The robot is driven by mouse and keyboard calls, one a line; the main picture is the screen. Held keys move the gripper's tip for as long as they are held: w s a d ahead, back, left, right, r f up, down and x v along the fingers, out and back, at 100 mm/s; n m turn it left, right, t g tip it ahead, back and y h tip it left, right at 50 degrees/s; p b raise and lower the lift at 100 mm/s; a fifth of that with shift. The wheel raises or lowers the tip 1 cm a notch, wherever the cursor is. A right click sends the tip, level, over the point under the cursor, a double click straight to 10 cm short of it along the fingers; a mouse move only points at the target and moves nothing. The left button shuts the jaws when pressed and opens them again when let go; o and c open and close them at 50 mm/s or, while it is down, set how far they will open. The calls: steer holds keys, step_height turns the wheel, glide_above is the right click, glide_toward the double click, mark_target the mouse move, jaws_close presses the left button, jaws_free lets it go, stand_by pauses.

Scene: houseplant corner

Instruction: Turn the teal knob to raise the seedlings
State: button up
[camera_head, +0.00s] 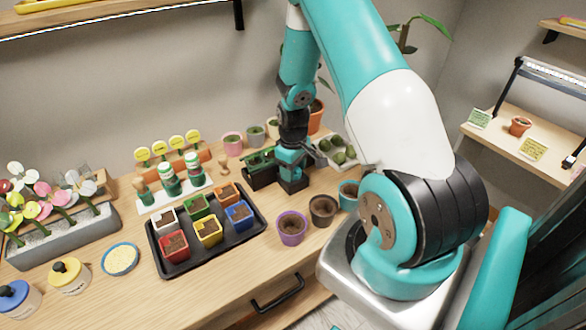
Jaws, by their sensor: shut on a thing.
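A low black box (262,178) with a green top part (260,160) stands toward the back of the wooden table. My gripper (292,182) points down at the right end of this box, close against it. It is shut on the teal knob, which is mostly hidden by the gripper, so its turn angle cannot be read. A pale tray with several round green plants (343,151) sits just right of the gripper. I cannot tell for sure which greens are the seedlings.
A black tray (160,262) with several coloured pots lies front left of the gripper. A purple pot (292,228) and a brown pot (322,210) stand in front. Bottles in a white rack (172,200) are to the left. Several pots stand behind.

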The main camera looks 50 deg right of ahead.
steer(key=m+b, duration=0.1)
steer(key=m, duration=0.3)
steer(key=shift+m, duration=0.4)
steer(key=shift+m+b, duration=0.45)
steer(key=shift+m, duration=1.45)
steer(key=o, duration=0.7)
steer(key=shift+c, duration=0.2)
steer(key=shift+r, duration=0.1)
step_height(320, 180, up, 17)
steer(key=b, duration=0.2)
steer(key=shift+r, duration=0.15)
